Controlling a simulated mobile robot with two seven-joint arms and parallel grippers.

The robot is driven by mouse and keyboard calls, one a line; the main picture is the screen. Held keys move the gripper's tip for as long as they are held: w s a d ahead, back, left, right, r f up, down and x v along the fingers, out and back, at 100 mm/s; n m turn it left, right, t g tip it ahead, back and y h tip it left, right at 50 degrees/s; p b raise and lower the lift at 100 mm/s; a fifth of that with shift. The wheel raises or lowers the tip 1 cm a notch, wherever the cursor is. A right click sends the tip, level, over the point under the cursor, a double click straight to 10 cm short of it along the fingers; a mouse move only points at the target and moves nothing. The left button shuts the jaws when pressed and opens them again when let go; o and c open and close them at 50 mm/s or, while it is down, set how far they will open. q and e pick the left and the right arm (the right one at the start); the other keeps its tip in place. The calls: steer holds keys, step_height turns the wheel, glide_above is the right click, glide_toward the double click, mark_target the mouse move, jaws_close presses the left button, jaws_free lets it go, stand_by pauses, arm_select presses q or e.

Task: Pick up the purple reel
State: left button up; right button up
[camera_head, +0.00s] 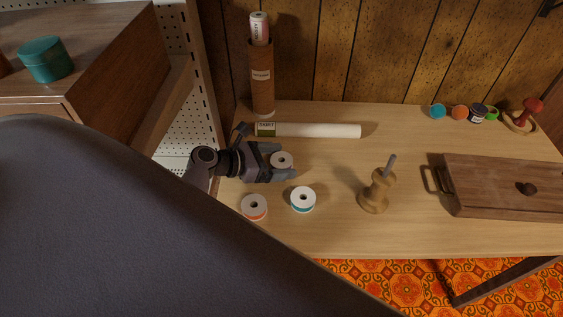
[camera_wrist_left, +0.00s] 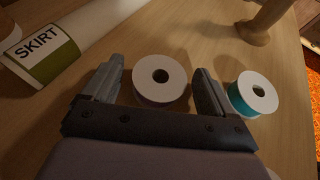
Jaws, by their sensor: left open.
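A reel with a white top and a dark centre hole (camera_head: 281,160) stands on the table between the fingers of my left gripper (camera_head: 284,161). It is probably the purple reel, but its thread colour is hard to see. In the left wrist view the same reel (camera_wrist_left: 161,77) sits between the two open fingers, with a gap visible on each side. The left gripper is open around it, not closed on it. My right gripper is in neither view.
An orange reel (camera_head: 254,207) and a teal reel (camera_head: 303,200) stand close in front. Behind lies a white roll labelled SKIRT (camera_head: 318,130), beside a brown tube (camera_head: 262,80). A wooden spindle stand (camera_head: 374,191) and a wooden box (camera_head: 500,187) are to the right.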

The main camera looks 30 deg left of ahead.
arm_select(q)
steer(key=c, duration=1.1)
steer(key=shift+o, duration=0.2)
steer(key=shift+r, duration=0.1)
